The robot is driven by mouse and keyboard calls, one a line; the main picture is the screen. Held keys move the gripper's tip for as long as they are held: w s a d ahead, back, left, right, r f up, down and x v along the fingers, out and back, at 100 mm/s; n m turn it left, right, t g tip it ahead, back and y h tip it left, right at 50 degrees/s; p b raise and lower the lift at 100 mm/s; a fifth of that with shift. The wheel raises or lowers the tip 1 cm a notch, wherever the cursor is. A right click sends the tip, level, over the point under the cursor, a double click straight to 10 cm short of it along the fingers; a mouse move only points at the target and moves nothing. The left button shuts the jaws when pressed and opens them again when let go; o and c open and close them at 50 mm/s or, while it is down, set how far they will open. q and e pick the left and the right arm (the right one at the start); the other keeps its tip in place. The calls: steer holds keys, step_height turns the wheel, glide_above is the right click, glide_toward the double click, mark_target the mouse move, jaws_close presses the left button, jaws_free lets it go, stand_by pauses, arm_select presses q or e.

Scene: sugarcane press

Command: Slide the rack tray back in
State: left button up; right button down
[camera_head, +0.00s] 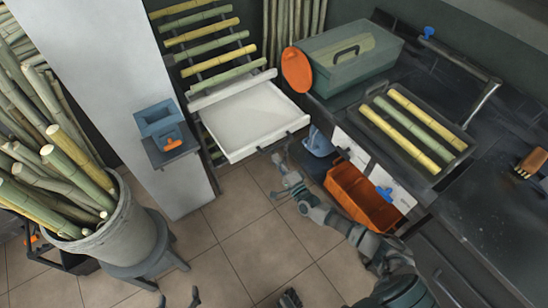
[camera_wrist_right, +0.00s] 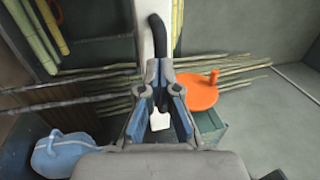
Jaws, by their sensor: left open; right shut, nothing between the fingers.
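The white rack tray (camera_head: 250,115) sticks out of the cane rack (camera_head: 212,50) toward the front, and it looks empty. Dark handle ends (camera_head: 290,134) show on its front edge. My right gripper (camera_head: 284,180) is just in front of this edge, apart from it in the head view. In the right wrist view the right gripper (camera_wrist_right: 160,68) is shut and empty, its fingers pointing toward the white tray edge (camera_wrist_right: 144,40) and its black handle (camera_wrist_right: 160,35). Whether it touches the handle is unclear. My left gripper (camera_head: 180,298) is open and empty at the bottom edge, mostly cut off.
An orange bin (camera_head: 365,195) and a blue jug (camera_head: 318,143) stand right of my right gripper. A counter holds a green box (camera_head: 347,58) and a cane tray (camera_head: 455,168). A white pillar (camera_head: 125,90) and a cane bucket (camera_head: 120,240) are at left. Floor between is clear.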

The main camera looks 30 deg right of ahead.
arm_select(q)
steer(key=shift+w+d+r+t, duration=0.3)
steer(key=shift+d+r, duration=0.05)
steer(key=shift+d, duration=0.05)
arm_select(e)
steer(key=shift+w+d, duration=0.2)
steer(key=shift+w, duration=0.45)
arm_select(q)
steer(key=shift+w+a, duration=0.1)
steer(key=shift+a, duration=0.05)
arm_select(e)
steer(key=shift+a+r, duration=0.1)
steer(key=shift+a, duration=0.1)
